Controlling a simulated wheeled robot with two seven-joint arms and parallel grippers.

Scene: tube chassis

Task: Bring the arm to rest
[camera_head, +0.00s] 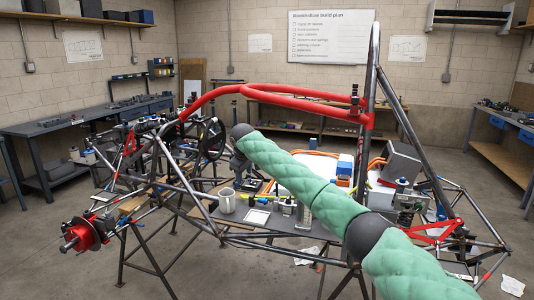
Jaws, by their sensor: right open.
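My right arm, in a green quilted sleeve (290,178), reaches in from the lower right across the tube chassis (190,200). My left gripper is not in view.
A grey mug (227,201) and a small white-faced item (256,217) stand on a dark tray (290,240) under my arm. A grey box (402,163) and dark upright tubes (372,70) stand to the right.

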